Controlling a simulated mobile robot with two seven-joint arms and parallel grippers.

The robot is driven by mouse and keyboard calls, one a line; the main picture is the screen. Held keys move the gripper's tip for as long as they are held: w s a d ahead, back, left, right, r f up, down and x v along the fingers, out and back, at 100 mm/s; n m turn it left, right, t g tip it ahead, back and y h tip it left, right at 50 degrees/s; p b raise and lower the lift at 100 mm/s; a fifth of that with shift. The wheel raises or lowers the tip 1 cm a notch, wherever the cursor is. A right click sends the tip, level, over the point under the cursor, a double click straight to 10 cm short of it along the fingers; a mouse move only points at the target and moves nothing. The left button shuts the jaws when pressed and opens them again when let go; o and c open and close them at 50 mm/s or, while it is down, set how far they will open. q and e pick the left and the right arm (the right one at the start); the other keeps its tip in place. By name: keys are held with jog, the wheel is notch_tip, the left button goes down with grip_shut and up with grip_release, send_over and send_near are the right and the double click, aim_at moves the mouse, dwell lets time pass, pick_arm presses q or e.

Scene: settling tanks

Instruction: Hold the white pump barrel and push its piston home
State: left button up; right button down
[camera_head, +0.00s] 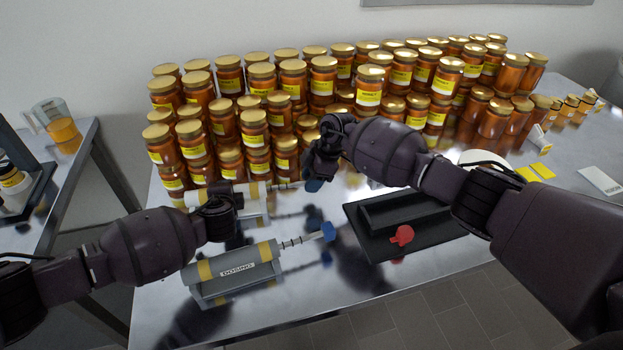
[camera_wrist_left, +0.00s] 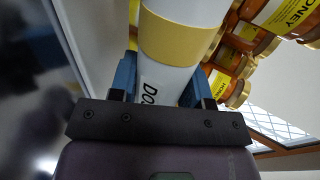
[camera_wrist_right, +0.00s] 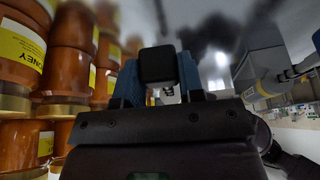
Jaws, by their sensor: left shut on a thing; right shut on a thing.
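The white pump barrel (camera_head: 250,190), with yellow bands, lies on the metal table behind the grey pump, its piston rod (camera_head: 286,186) out to the right. My left gripper (camera_head: 222,206) is shut around the barrel. In the left wrist view the white barrel (camera_wrist_left: 172,80), with a yellow band and dark lettering, sits between the blue fingers. My right gripper (camera_head: 312,178) is at the rod's right end. In the right wrist view it is shut on a black piston handle (camera_wrist_right: 157,64). The head view hides most of this handle.
A grey pump (camera_head: 236,271) labelled DOSING, with a blue knob (camera_head: 328,231), lies in front. A black tray (camera_head: 380,246) with a red piece (camera_head: 402,236) is to the right. Many honey jars (camera_head: 292,80) stand close behind my grippers. The table's front edge is clear.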

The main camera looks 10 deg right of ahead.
aim_at(300, 183)
pick_arm(q)
jog(key=shift+d, duration=0.1)
pick_arm(e)
jog(key=a, duration=0.7)
jog(key=shift+s+a, duration=0.1)
jog(key=shift+a, duration=0.25)
jog(key=c, duration=0.7)
grip_release()
jog(key=shift+c, duration=0.2)
jog(key=shift+d, duration=0.1)
jog(key=shift+d+r, duration=0.1)
jog(key=shift+d+r, duration=0.1)
jog(key=shift+r, duration=0.2)
jog(key=v, duration=1.1)
jog(key=shift+d, duration=0.1)
pick_arm(q)
jog(key=o, duration=1.2)
